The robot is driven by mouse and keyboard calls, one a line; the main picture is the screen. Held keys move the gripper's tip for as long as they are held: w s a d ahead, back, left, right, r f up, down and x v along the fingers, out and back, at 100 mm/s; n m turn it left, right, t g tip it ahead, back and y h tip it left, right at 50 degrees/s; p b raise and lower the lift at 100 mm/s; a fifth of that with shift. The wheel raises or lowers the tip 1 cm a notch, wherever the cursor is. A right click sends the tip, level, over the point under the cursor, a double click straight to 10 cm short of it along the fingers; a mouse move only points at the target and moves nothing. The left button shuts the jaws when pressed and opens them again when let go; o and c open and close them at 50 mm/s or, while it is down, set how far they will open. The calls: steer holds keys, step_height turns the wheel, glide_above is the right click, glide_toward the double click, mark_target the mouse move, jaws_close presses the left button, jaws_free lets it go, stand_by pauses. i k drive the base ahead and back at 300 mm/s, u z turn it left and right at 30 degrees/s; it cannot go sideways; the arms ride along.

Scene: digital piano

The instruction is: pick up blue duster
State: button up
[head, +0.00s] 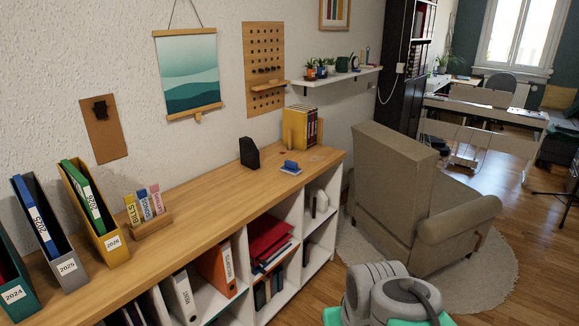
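A small blue object (290,167), which looks like the blue duster, lies on the wooden top of the long white shelf unit (215,200), near its right part. It is small in the head view, so its details are hard to make out. Nothing touches it from above. My gripper is not in view. Only rounded grey and teal parts of my own arm show at the bottom edge, right of the middle, well away from the blue object.
A black holder (249,153) stands left of the blue object, and a yellow file box (300,128) stands behind it. Magazine files (92,210) line the left end. A beige armchair (405,190) stands on a round rug to the right. The wooden top around the blue object is mostly clear.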

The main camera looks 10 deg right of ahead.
mark_target(291, 168)
steer(key=z, duration=0.55)
steer(key=i, duration=2.8)
steer(key=u, duration=3.55)
